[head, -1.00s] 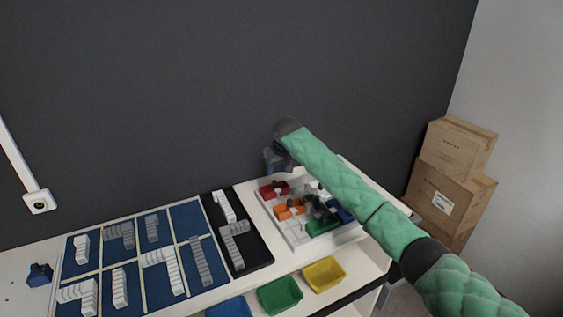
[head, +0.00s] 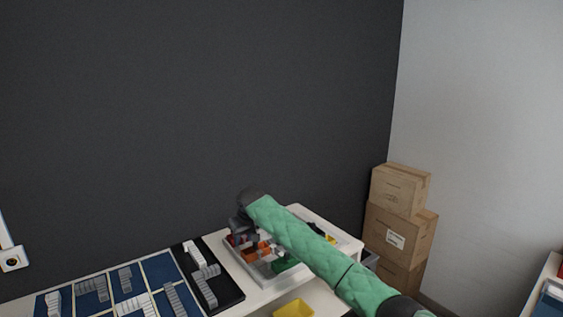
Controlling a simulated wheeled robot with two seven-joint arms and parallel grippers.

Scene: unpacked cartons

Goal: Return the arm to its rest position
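My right arm, in a green quilted sleeve, reaches in from the lower right over the table in the head view. My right gripper (head: 242,228) is at its far end, dark grey, above the left back part of a white tray (head: 262,279). Its fingers are small and partly hidden by the wrist, so I cannot tell whether it is open or shut. My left arm and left gripper do not show.
The tray holds red, orange and green pieces. A black board (head: 222,297) and a blue gridded mat (head: 158,270) with grey and white block shapes lie to the left. A yellow bin (head: 294,309) sits in front. Stacked cartons (head: 400,232) stand right of the table (head: 348,246).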

